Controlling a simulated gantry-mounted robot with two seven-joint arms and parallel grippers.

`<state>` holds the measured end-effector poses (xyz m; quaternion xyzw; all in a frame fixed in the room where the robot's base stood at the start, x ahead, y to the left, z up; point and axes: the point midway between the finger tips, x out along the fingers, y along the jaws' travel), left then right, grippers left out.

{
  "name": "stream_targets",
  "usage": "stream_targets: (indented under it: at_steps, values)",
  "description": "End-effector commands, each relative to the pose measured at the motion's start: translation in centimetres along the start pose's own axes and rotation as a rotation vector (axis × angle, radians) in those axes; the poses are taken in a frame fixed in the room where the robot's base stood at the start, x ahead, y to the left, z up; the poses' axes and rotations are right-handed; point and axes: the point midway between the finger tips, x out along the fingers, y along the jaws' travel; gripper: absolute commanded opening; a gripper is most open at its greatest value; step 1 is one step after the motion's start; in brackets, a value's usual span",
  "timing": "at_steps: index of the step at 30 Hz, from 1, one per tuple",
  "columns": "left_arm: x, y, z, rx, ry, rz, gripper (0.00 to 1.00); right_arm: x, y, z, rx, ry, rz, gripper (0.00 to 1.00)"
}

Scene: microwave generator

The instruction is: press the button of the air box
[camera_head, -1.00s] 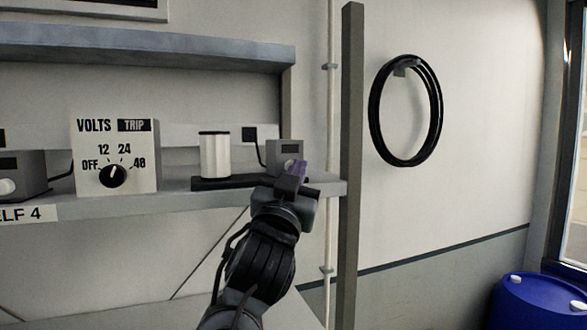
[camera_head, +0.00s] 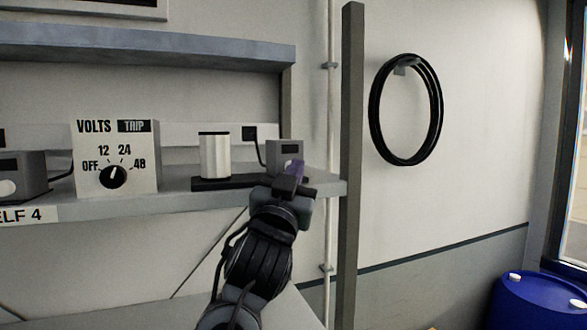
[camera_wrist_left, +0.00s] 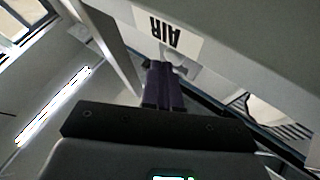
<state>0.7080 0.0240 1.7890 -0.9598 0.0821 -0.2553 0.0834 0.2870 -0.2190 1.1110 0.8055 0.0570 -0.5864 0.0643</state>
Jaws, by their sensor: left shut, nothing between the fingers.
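The air box is most likely the small grey box (camera_head: 285,150) with a dark display at the right end of the shelf. My left gripper (camera_head: 291,168) is in front of it and hides its lower front, including any button there. The gripper's purple fingers are shut with nothing between them. In the left wrist view, the shut fingers (camera_wrist_left: 160,68) point toward a pale rounded part (camera_wrist_left: 178,62), perhaps the button. I cannot tell whether they touch. An upside-down label reading AIR (camera_wrist_left: 168,36) sits just above the fingertips there. My right gripper is not in view.
Left of the grey box on the shelf (camera_head: 220,196) are a white cylinder (camera_head: 214,157) on a dark base and a VOLTS dial box (camera_head: 113,157). A grey post (camera_head: 350,180) stands close on the right. An upper shelf (camera_head: 150,47) runs overhead.

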Motion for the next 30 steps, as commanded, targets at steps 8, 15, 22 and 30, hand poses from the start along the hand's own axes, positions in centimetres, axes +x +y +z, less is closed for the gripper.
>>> stream_targets:
  at_steps: [8, 15, 22, 30]
  values:
    - [0.24, -0.16, 0.14, 0.0, -0.001, 0.0, 0.0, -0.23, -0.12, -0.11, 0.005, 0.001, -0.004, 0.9]
    - [0.45, -0.31, 0.33, 0.0, -0.002, 0.0, 0.0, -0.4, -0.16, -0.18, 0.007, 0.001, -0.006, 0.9]
    - [0.65, -0.45, 0.5, 0.0, -0.002, 0.0, 0.0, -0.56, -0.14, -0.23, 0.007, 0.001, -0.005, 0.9]
    - [0.57, -0.41, 0.53, 0.0, -0.002, 0.0, 0.0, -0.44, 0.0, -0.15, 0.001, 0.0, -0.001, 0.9]
